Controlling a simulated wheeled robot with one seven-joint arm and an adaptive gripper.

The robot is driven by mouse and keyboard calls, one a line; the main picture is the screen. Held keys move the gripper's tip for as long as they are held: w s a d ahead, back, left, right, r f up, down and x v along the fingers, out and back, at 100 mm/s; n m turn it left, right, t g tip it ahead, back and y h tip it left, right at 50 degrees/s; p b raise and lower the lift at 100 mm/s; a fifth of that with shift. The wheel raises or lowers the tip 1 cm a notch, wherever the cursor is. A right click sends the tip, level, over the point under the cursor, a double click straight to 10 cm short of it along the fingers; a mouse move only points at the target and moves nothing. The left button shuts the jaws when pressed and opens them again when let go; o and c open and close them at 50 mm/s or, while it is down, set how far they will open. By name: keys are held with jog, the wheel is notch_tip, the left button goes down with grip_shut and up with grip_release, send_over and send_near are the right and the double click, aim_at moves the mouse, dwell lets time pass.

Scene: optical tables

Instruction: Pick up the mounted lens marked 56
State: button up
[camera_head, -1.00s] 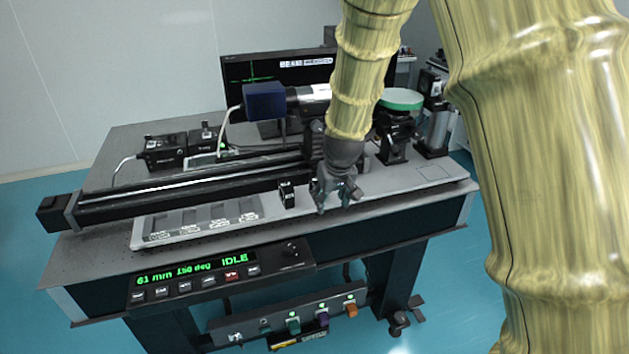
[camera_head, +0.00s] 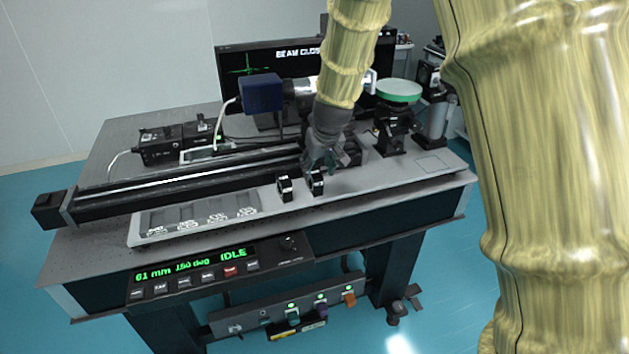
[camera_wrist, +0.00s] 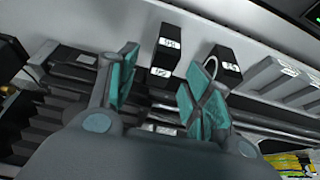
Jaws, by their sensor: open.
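Two small black lens mounts stand side by side on the table's front strip, the left mount (camera_head: 285,188) and the right mount (camera_head: 317,183). In the wrist view they are the right-hand mount (camera_wrist: 226,66) and the left-hand mount (camera_wrist: 166,55), each with a small white label. I cannot read the labels surely enough to tell which says 56. My gripper (camera_head: 322,160) is open and empty, just behind the right mount. In the wrist view, the teal-padded fingers of my gripper (camera_wrist: 164,82) are spread below the mounts, one finger partly overlapping the right-hand mount.
A slotted grey tray (camera_head: 140,232) lies left of the mounts. A long black rail (camera_head: 185,184) runs behind them. A control panel (camera_head: 205,268) fronts the table. The strip right of the mounts is clear.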

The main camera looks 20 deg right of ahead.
aim_at(315, 173)
jog(key=shift+p+x, duration=0.8)
jog(key=shift+x, duration=1.85)
jog(key=shift+s+a, duration=0.1)
jog(key=shift+a, duration=0.05)
jog(key=shift+c, duration=0.2)
grip_shut()
jog(key=shift+r, duration=0.1)
